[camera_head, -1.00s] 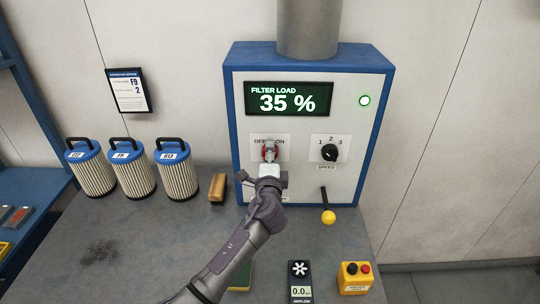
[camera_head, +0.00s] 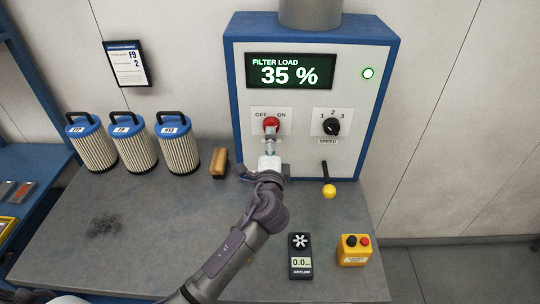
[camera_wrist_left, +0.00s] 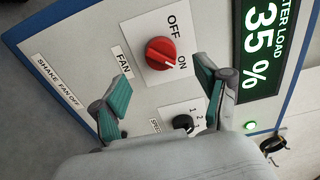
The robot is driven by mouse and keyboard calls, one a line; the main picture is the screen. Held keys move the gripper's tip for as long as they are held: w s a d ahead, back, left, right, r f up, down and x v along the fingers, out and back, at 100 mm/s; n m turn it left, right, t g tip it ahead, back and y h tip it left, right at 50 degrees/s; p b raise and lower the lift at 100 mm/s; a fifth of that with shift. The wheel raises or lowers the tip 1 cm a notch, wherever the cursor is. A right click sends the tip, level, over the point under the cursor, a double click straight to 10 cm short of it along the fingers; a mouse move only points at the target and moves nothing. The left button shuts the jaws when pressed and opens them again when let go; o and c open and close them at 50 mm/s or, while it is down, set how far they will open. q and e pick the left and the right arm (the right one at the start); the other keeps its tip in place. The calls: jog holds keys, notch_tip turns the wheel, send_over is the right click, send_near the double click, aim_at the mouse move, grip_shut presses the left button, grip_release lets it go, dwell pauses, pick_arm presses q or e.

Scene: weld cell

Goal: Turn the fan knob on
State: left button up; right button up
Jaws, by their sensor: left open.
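The red fan knob (camera_head: 271,125) sits on the blue-edged control box (camera_head: 385,85), between the OFF and ON labels. In the left wrist view the knob (camera_wrist_left: 161,53) shows whole, and its white mark lies on the side towards ON. My left gripper (camera_head: 269,146) is just below and in front of the knob in the head view. In the left wrist view its two green-padded fingers (camera_wrist_left: 162,92) are spread, with nothing between them, and apart from the knob. My right gripper is not in view.
A black speed knob (camera_head: 331,127) is right of the fan knob, and a yellow-tipped lever (camera_head: 328,190) is below it. A display (camera_head: 290,72) reads 35 %. Blue-topped filters (camera_head: 133,145), a brush (camera_head: 219,162), an airflow meter (camera_head: 300,256) and a yellow button box (camera_head: 354,250) stand on the bench.

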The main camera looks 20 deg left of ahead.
pick_arm(q)
jog(key=v, duration=0.5)
jog(key=shift+s, duration=0.1)
dwell(0.3)
